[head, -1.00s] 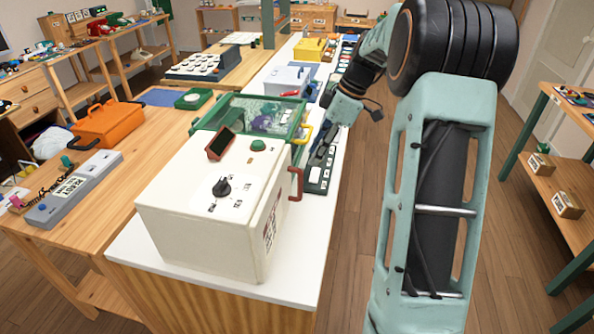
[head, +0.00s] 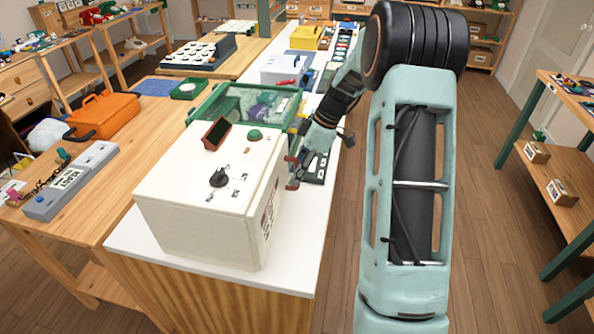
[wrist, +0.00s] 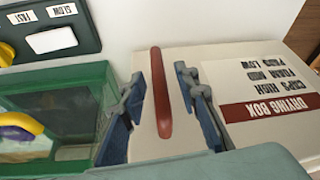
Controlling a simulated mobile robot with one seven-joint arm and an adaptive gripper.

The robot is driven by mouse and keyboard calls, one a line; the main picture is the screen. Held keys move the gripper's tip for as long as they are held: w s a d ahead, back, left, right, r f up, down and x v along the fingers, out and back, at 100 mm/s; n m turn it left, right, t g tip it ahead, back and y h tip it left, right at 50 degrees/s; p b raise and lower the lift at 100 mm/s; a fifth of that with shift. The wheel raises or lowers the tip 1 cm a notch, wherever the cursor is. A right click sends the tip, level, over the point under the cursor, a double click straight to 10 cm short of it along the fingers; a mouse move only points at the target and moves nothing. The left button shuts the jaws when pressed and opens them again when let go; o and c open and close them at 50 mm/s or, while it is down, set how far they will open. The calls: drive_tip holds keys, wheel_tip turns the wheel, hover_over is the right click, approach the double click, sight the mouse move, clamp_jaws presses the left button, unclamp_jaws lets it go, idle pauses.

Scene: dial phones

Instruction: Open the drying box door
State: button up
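The drying box (head: 195,190) is a white box at the near end of the white counter. It has a black knob (head: 218,178) and a green button on top. Its door is shut and faces right, with a dark red handle (wrist: 161,95). In the wrist view the door (wrist: 260,85) carries an upside-down "DRYING BOX" label. My gripper (wrist: 163,115) is open, with one blue-grey finger on each side of the handle and visible gaps on both sides. In the head view my gripper (head: 302,170) is at the door's handle and partly hides it.
A green-rimmed clear bin (head: 245,103) stands right behind the box. A dark green panel with "SLOW" and "FAST" labels (wrist: 50,30) lies nearby. An orange toolbox (head: 103,113) sits on the wooden table to the left. The floor to the right of the counter is clear.

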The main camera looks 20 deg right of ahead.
drive_tip(key=shift+c, duration=0.7)
clamp_jaws()
drive_tip(key=shift+s+d, duration=0.1)
